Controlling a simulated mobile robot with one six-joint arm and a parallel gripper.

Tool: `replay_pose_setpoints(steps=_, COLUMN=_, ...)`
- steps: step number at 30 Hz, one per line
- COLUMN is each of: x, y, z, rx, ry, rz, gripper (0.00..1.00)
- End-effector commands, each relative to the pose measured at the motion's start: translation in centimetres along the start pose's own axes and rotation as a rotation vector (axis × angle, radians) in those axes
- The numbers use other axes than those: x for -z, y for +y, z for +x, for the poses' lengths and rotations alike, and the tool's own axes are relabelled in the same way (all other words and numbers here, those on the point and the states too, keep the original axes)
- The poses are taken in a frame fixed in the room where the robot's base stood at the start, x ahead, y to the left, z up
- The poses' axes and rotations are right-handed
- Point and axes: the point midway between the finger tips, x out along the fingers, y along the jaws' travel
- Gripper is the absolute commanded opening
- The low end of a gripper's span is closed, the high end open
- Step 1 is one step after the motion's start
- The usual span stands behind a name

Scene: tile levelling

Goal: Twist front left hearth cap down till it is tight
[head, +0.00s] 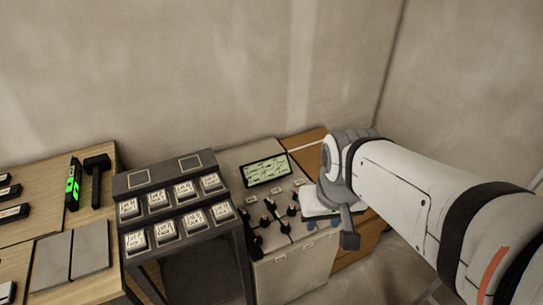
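Several small dark caps or knobs (270,208) stand on the light grey top of a cabinet that seems to be the hearth (290,268). They are too small to tell which is the front left one or how tight any sits. My arm comes in from the right. My gripper (349,240) points down over the right side of that top, apart from the caps at the left. Its fingers are mostly hidden by its own body, so I cannot tell whether it is open or holds anything.
A dark stand (165,180) with two rows of labelled bins is left of the caps. A screen-like panel (266,173) stands behind them. A black mallet (96,178), a green-lit level (73,184) and grey tiles (90,249) lie on the wooden table. A pale slab (318,203) lies near my gripper.

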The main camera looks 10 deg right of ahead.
Motion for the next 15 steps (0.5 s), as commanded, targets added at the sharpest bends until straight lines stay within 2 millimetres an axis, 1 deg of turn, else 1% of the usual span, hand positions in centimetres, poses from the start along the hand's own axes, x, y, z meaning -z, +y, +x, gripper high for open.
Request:
replay_pose_setpoints(steps=5, x=0.0, y=0.0, z=0.0, rx=0.0, ry=0.0, rz=0.0, gripper=0.36)
replay_pose_setpoints(steps=9, x=0.2, y=0.0, z=0.5, rx=0.0, ry=-0.003, rz=-0.02, gripper=0.46)
replay_pose_setpoints(steps=11, x=0.7, y=-0.2, z=1.3, rx=0.001, ry=-0.008, rz=-0.065, gripper=0.5)
replay_pose_setpoints(steps=12, x=1.1, y=-0.6, z=2.1, rx=0.003, ry=-0.014, rz=-0.116, gripper=0.5)
replay_pose_setpoints(steps=14, x=2.1, y=-0.7, z=3.8, rx=0.005, ry=-0.026, rz=-0.213, gripper=0.5)
replay_pose_setpoints(steps=15, x=3.0, y=-0.7, z=5.1, rx=0.007, ry=-0.035, rz=-0.295, gripper=0.5)
